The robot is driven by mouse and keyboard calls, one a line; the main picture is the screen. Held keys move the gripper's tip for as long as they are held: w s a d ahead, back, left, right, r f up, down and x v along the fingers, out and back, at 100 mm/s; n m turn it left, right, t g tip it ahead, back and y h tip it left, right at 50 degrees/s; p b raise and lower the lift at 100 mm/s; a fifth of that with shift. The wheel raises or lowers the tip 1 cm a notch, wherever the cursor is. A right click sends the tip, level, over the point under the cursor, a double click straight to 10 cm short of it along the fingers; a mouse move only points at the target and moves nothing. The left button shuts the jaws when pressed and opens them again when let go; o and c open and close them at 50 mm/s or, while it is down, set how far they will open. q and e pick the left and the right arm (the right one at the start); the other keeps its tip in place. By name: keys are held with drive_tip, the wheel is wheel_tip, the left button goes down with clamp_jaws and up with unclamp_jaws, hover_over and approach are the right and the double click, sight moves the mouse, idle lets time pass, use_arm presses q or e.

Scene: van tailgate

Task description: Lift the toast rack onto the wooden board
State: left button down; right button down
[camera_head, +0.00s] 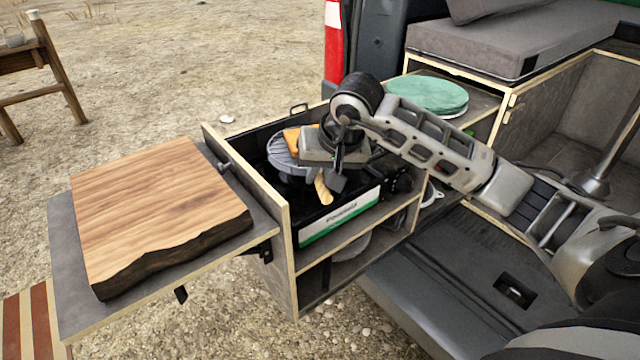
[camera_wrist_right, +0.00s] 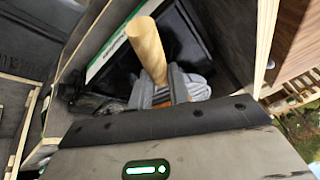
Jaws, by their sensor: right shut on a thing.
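The toast rack (camera_head: 284,163) is a round grey ribbed disc with a wooden handle (camera_head: 323,187), over the black stove (camera_head: 312,216) in the pull-out kitchen box. An orange-brown slice (camera_head: 292,138) lies on it. My right gripper (camera_head: 338,178) is shut on the toast rack near its handle. In the right wrist view the wooden handle (camera_wrist_right: 147,45) sticks out beyond the fingers (camera_wrist_right: 162,88). My gripper hides part of the rack; I cannot tell whether it touches the stove. The wooden board (camera_head: 155,205) lies on the grey side shelf at left. My left gripper is not in view.
The box's raised left side panel (camera_head: 247,185) stands between stove and board. The board's top is clear. A green round lid or plate (camera_head: 428,95) sits on the counter behind my arm. A wooden chair (camera_head: 40,75) stands far left.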

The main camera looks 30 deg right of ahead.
drive_tip(key=s+a+r+b, duration=0.2)
drive_tip(key=s+r, duration=0.8)
drive_tip(key=s, duration=0.4)
drive_tip(key=shift+b, duration=0.4)
